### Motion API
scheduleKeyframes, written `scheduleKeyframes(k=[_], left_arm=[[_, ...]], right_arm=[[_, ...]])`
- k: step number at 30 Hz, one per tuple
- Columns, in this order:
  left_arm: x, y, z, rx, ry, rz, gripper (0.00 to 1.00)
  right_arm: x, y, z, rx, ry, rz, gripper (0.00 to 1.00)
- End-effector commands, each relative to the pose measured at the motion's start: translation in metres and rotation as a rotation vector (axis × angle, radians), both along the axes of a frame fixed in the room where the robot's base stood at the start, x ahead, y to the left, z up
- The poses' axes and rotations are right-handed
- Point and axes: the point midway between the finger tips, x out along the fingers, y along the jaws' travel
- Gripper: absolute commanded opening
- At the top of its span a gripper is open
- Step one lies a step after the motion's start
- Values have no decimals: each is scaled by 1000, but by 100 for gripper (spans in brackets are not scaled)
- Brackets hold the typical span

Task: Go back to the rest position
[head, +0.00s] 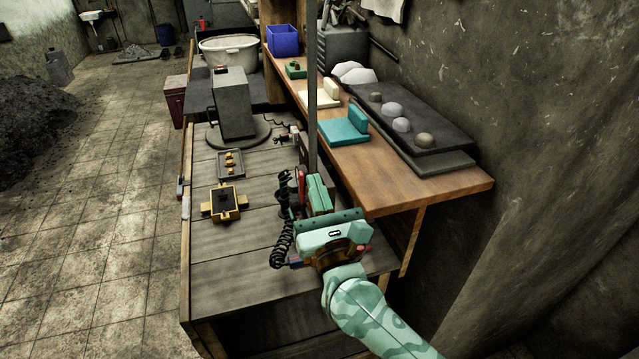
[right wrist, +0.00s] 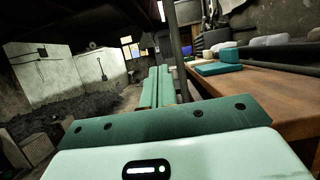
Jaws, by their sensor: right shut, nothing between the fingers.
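My right arm comes in from the lower right of the head view. Its mint-green right gripper (head: 319,192) is above the right part of the wooden workbench (head: 235,268), close to a dark upright post (head: 311,100). Its two fingers are together and hold nothing. In the right wrist view the fingers of the right gripper (right wrist: 158,85) point ahead, side by side, with the post (right wrist: 176,50) just past them. My left gripper is not in view.
A raised wooden shelf (head: 375,180) with teal blocks (head: 345,130) and a dark slab of rounded lumps stands right of the gripper. A yellow-and-black frame (head: 224,203), a small tray (head: 231,164) and a grey block (head: 233,105) are on the bench. Its front left is clear.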

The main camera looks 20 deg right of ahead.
Motion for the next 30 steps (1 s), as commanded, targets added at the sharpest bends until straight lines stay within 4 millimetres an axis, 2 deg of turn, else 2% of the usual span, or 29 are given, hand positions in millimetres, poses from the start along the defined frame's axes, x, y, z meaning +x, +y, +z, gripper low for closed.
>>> scheduleKeyframes(k=[2, 4, 11, 20, 23, 25, 26, 27, 29, 30], left_arm=[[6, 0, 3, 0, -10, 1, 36], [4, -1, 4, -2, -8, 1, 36], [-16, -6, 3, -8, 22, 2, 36], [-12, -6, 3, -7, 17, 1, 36], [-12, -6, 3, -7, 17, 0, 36], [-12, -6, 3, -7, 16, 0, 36], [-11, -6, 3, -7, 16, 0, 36], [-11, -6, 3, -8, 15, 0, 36], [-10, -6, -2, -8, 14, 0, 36], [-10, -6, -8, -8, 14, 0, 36]], right_arm=[[-6, 0, 6, 0, 1, 0, 0], [-9, 0, 9, 0, 1, 0, 0], [-11, 0, 11, -1, 1, 0, 0], [-11, 0, 10, -4, 1, -1, 0], [-11, 2, 11, -70, -5, -15, 0], [-13, 10, 12, -251, -40, -45, 0], [-11, 15, 4, -387, -54, -69, 0], [-4, 21, -17, -631, -68, -115, 0], [6, 26, -64, -992, -77, -166, 0], [9, 27, -99, -1186, -74, -179, 0]])
